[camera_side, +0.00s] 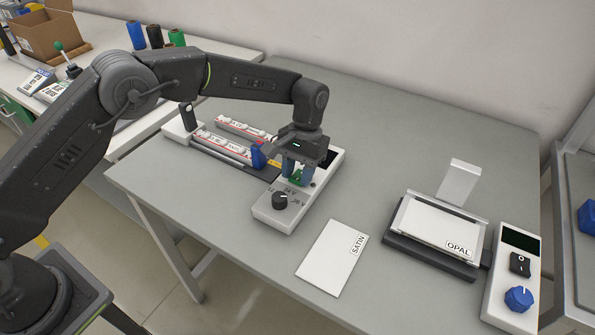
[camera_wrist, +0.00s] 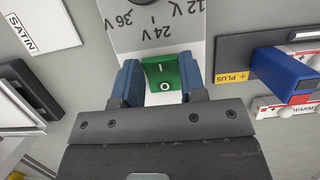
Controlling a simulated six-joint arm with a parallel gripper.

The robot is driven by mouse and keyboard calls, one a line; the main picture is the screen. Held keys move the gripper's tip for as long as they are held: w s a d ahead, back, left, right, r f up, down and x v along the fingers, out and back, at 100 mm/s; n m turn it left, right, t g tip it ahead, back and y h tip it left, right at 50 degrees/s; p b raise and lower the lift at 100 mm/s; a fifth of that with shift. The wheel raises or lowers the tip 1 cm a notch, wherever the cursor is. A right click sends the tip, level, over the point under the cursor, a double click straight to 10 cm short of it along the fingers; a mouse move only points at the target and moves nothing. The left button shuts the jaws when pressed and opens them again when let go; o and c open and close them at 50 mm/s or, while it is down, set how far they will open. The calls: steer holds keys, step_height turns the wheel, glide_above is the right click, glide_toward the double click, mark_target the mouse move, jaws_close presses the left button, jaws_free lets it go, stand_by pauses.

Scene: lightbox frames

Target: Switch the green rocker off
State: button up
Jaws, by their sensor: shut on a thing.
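The green rocker (camera_wrist: 162,72) is set in a white control box (camera_side: 272,212) and carries the marks I and O. In the wrist view, the I is on the side near the dial and the O is on the side near my gripper's body. I cannot tell which half is pressed down. My gripper (camera_side: 298,172) is at the box from above, its blue fingers on either side of the rocker. It is shut on the rocker; in the side view the fingers hide most of it.
A black dial (camera_side: 280,201) with voltage marks sits beside the rocker. A strip fixture (camera_side: 222,147) with a blue clamp (camera_side: 257,156) stands close by. A SATIN sheet (camera_side: 332,258) lies in front. To the right are an OPAL panel (camera_side: 440,226) and a second box with a black rocker (camera_side: 520,264) and blue knob (camera_side: 519,299).

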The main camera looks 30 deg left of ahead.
steer(key=o, duration=0.9)
steer(key=shift+r, duration=0.1)
steer(key=shift+v, duration=6.8)
